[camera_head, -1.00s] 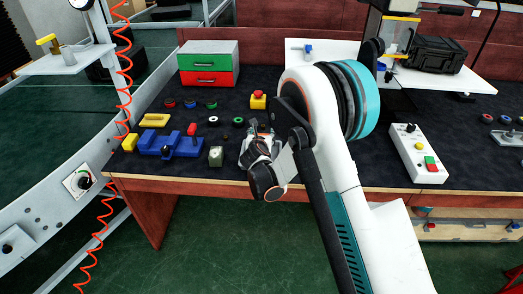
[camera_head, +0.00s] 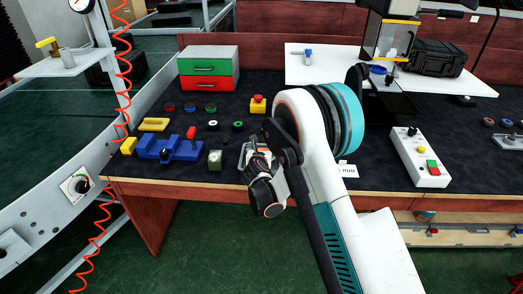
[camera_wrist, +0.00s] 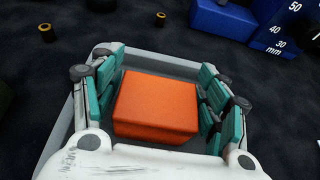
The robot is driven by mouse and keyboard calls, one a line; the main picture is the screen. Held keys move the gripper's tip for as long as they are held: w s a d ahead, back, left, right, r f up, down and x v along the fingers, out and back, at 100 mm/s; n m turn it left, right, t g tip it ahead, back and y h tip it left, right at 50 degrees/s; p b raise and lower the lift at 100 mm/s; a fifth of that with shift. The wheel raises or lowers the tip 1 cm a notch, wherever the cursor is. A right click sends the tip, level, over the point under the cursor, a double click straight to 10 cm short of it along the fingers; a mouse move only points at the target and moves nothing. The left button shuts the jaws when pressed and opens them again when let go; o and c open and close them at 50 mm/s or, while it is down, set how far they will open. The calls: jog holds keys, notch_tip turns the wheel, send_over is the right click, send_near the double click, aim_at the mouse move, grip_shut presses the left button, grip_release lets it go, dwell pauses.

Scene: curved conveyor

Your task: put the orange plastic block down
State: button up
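The orange plastic block (camera_wrist: 157,107) sits between the two teal-padded fingers of my gripper (camera_wrist: 160,98) in the wrist view. The pads lie against its left and right sides, so the gripper looks shut on it. Dark table surface shows beyond the block; I cannot tell whether its underside touches the table. In the head view my gripper (camera_head: 254,158) is over the front part of the dark table (camera_head: 225,140), right of a small grey-green block. The orange block cannot be made out clearly there.
Behind are small rings, a red-yellow button box (camera_head: 258,104) and a green-red drawer unit (camera_head: 208,68). A control box (camera_head: 420,157) stands right.

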dwell(0.3)
jog(key=shift+r, duration=0.15)
jog(key=p+v, duration=0.3)
jog(key=v, duration=0.9)
jog(key=shift+d+p, duration=0.1)
jog(key=shift+p, duration=0.3)
